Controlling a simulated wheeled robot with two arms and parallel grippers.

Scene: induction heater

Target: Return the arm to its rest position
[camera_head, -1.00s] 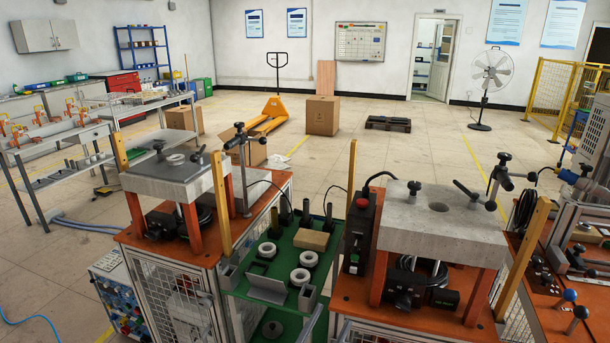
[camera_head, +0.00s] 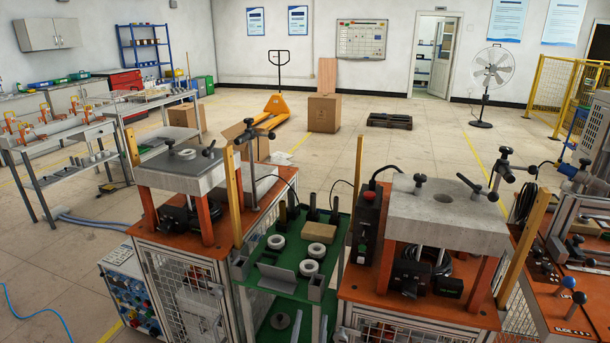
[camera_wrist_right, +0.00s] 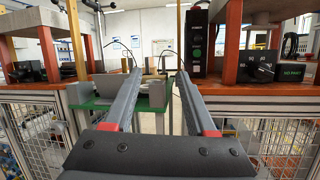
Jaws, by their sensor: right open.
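My right gripper (camera_head: 309,326) barely shows at the bottom edge of the head view, low in front of the green cart (camera_head: 262,275). In the right wrist view its two long grey fingers (camera_wrist_right: 159,74) are spread apart with nothing between them. They point at the cart, between the two heater stations. Most of my right arm is out of the head view. My left gripper shows in neither view.
The left heater (camera_head: 155,177) has a ring (camera_head: 186,154) on its top plate. The right heater (camera_head: 445,213) has a bare plate with a hole. Rings (camera_head: 309,267) and a tan block (camera_head: 318,232) are on the cart. Wooden posts (camera_head: 234,202) rise beside the stations.

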